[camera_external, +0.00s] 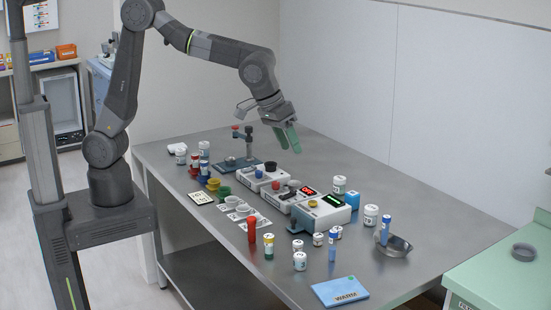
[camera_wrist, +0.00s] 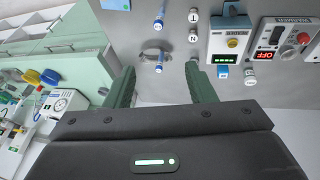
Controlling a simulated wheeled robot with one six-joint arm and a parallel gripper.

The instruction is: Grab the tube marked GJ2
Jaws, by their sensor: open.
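The GJ2 mark is too small to read on any tube. A blue-capped tube (camera_external: 385,230) stands in or against the metal bowl (camera_external: 396,247) at the right; in the wrist view a blue tube (camera_wrist: 159,63) lies over the bowl's edge. Another blue tube (camera_external: 332,246) stands near the front, a blue tube also showing at the top of the wrist view (camera_wrist: 160,18).
A device with a green display (camera_external: 322,215) and one with a red display (camera_external: 292,195) stand mid-table. A green counter (camera_external: 500,280) is at right. The table's right back is clear.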

